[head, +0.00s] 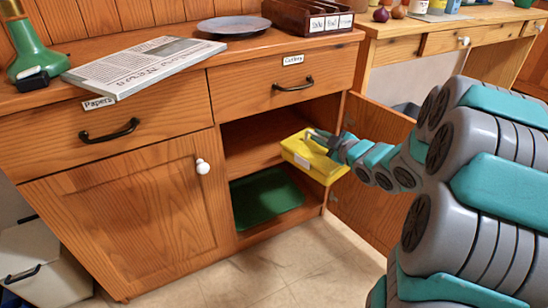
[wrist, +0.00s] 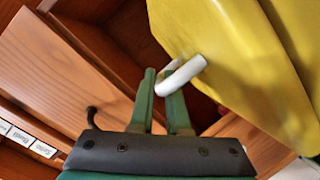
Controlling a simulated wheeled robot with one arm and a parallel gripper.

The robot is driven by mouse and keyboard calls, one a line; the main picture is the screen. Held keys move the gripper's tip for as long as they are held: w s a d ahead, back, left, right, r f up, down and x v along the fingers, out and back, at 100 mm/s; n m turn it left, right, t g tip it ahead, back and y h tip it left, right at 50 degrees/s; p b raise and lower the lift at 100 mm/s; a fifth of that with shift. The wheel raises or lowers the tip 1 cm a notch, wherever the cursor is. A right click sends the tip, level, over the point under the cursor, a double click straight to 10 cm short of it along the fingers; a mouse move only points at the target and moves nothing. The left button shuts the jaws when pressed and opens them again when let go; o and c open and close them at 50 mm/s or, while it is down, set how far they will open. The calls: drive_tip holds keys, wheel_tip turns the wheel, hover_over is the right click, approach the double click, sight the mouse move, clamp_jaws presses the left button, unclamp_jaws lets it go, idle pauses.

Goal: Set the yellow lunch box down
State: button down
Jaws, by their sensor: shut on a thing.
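The yellow lunch box (head: 318,162) hangs in my gripper (head: 328,142) at the right side of the open cabinet's front. In the wrist view the lunch box (wrist: 240,60) fills the upper right. My gripper's green fingers (wrist: 162,88) are shut on its white handle (wrist: 183,74). The box's underside appears clear of the surfaces below. I cannot tell how far it reaches into the cabinet. Inside the cabinet are a wooden shelf (head: 250,148) and, below it, a green tray (head: 262,198) on the cabinet's bottom.
The cabinet door (head: 375,190) stands open on the right, close to my arm. Above the opening is the shut "Cutlery" drawer (head: 285,85). The counter holds a newspaper (head: 143,65), a grey plate (head: 234,26) and a sorter box (head: 305,15). The floor in front is clear.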

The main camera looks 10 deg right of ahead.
drive_tip(key=w+a+f, duration=0.5)
drive_tip(key=w+a, duration=0.6)
drive_tip(key=shift+a, duration=0.25)
drive_tip(key=shift+f, duration=0.1)
drive_tip(key=shift+s+f, duration=0.1)
drive_tip(key=shift+f, duration=0.05)
drive_tip(key=c, duration=0.9)
unclamp_jaws()
